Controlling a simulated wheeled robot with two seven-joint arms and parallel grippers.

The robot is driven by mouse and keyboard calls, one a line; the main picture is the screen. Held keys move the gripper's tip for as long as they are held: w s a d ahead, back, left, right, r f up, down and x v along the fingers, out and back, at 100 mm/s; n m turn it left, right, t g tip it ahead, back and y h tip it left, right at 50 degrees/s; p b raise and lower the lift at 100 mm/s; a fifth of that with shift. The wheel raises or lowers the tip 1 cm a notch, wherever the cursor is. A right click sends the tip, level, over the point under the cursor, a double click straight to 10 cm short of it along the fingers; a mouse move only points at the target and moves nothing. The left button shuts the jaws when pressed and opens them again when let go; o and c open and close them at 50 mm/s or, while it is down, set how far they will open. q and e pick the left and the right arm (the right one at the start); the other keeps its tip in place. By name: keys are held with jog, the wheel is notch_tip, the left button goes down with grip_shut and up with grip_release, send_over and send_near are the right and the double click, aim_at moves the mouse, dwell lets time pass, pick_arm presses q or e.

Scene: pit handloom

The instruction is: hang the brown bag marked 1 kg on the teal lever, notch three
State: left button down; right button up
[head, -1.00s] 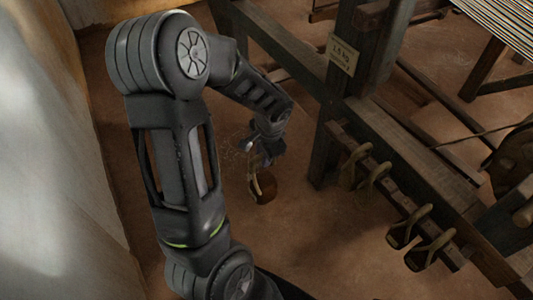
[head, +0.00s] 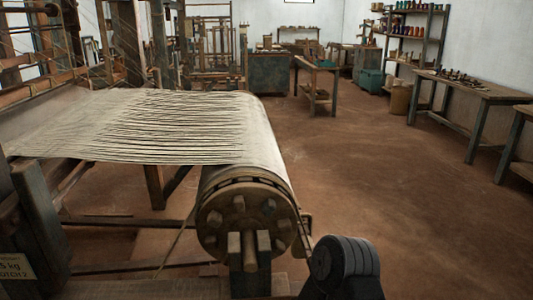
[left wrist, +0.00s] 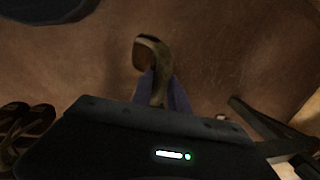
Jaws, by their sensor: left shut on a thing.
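My left gripper (left wrist: 161,92) shows in the left wrist view, shut on the tan handle (left wrist: 160,68) of a brown bag (left wrist: 143,57). The bag is held above the brown floor. No weight mark on it can be read. The head view now looks elsewhere and shows neither this gripper nor the bag. I cannot make out the teal lever or its notches in either view now. My right gripper is not in view.
In the head view the loom's roller (head: 245,217) and its stretched warp (head: 150,125) fill the left. A sign (head: 14,268) at lower left ends in "5 kg" and "NOTCH 2". Open floor (head: 400,210) lies right. More looped handles (left wrist: 30,125) show in the wrist view.

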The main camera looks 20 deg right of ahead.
pick_arm(q)
jog(key=shift+w, duration=0.1)
jog(key=shift+w+d, duration=0.35)
jog(key=shift+d, duration=0.05)
jog(key=w+d+f+n, duration=0.1)
jog(key=w+d, duration=0.3)
jog(key=d, duration=0.5)
jog(key=w+d+f+n+p, duration=0.1)
jog(key=w+d+f+n, duration=0.1)
jog(key=d, duration=0.8)
jog(key=w+f, duration=0.1)
jog(key=w, duration=0.1)
jog(key=shift+w+d+g, duration=0.15)
jog(key=shift+w+g, duration=0.15)
jog(key=shift+w, duration=0.1)
jog(key=shift+r+p, duration=0.15)
jog(key=shift+p, duration=0.15)
